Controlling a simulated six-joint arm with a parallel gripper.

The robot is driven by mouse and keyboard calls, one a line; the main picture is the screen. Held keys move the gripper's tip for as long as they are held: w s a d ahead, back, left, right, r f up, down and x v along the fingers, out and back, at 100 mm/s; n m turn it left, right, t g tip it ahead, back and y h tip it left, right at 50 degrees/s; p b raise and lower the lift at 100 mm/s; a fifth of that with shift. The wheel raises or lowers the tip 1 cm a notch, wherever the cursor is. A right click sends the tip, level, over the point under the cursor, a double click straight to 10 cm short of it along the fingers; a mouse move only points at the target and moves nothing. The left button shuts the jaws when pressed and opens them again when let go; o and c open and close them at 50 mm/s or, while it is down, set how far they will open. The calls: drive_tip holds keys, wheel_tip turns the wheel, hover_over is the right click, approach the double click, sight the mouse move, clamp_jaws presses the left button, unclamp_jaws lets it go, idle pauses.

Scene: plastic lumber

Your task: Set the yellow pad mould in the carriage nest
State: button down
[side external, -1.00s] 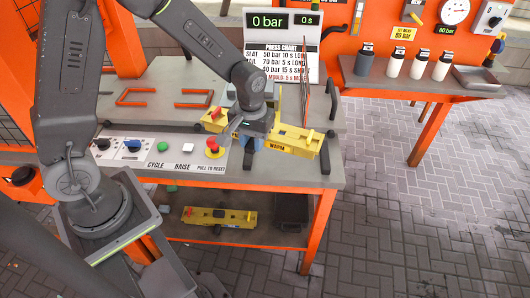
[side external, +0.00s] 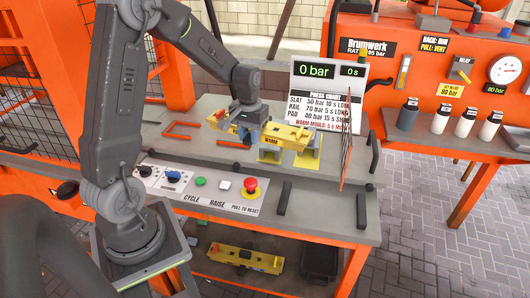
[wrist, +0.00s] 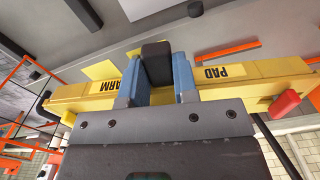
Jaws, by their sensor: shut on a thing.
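The yellow pad mould (side external: 290,136) is a long bar with a red part at its left end and a "WARM" label. In the wrist view the mould (wrist: 222,72) also carries a "PAD" label and a black central grip (wrist: 157,62). My gripper (side external: 252,134) is shut on that grip, with a blue finger on each side in the wrist view (wrist: 157,80). The mould is roughly level above the bench. Yellow plates (side external: 271,156) show below it, possibly on the carriage nest; the mould and arm hide part of this area, and I cannot tell whether they touch.
A second yellow mould (side external: 245,259) lies on the lower shelf beside a dark bin (side external: 320,262). A red stop button (side external: 250,188) is on the control panel at the bench front. A press chart (side external: 325,95) and an orange mesh guard (side external: 346,160) stand behind and right.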

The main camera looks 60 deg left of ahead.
drive_tip(key=shift+n, duration=0.5)
drive_tip(key=a, duration=0.3)
drive_tip(key=s+a, duration=0.1)
drive_tip(key=a, duration=0.3)
drive_tip(key=s+a, duration=0.1)
drive_tip(key=a, duration=0.3)
drive_tip(key=shift+s+r, duration=0.1)
drive_tip(key=shift+s, duration=0.1)
drive_tip(key=s+a+n, duration=0.1)
drive_tip(key=s+a, duration=0.4)
drive_tip(key=a, duration=0.5)
drive_tip(key=shift+s, duration=0.4)
hover_over(203, 143)
drive_tip(key=shift+a+f, duration=0.1)
drive_tip(key=shift+f, duration=3.35)
drive_tip(key=shift+f, duration=1.25)
